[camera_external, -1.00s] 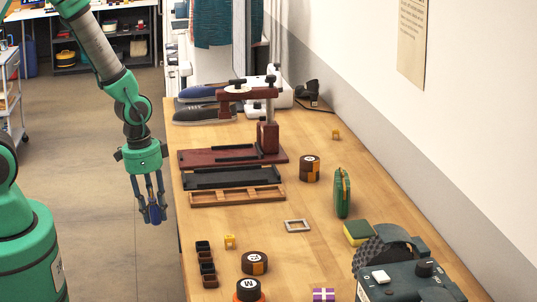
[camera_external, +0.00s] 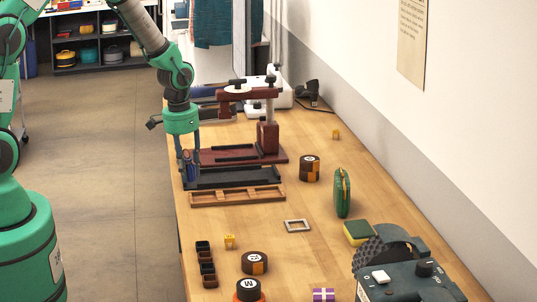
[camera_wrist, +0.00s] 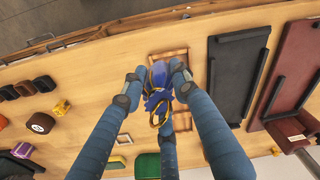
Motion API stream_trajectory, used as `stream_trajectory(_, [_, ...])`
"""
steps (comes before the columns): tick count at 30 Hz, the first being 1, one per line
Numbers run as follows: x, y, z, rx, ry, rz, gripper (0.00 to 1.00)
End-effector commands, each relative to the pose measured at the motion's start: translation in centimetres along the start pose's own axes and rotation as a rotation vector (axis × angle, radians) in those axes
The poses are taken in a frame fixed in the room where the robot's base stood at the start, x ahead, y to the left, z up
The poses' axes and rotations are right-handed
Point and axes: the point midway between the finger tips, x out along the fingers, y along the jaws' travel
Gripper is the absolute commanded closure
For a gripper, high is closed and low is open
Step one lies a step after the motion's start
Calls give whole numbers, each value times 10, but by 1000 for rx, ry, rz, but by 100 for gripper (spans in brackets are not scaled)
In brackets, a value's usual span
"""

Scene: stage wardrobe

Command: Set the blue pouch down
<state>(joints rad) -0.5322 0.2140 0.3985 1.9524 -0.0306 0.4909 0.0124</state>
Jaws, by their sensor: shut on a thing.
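The blue pouch (camera_wrist: 158,88) is held between the fingers of my gripper (camera_wrist: 152,90) in the wrist view, with a cord-like tie on it. In the external view my gripper (camera_external: 190,172) hangs down at the left edge of the table, by the ends of the dark red board and the black tray. A small patch of the blue pouch (camera_external: 191,170) shows between the fingers there. In the wrist view the pouch overlaps the wooden compartment tray (camera_wrist: 180,122); its height above the table is hard to tell.
The dark red press (camera_external: 268,137), black tray (camera_external: 235,178) and wooden tray (camera_external: 250,195) stand near my gripper. A green case (camera_external: 342,193), a grey frame (camera_external: 297,226) and small dark boxes (camera_external: 207,270) lie nearer the front. Bare tabletop (camera_external: 230,220) lies between them.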

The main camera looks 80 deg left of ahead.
Motion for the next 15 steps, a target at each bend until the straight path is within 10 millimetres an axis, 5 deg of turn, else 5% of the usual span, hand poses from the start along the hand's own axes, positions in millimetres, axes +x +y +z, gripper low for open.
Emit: stream_trajectory(15, [7, -115, -92, -333, -14, -33, 93])
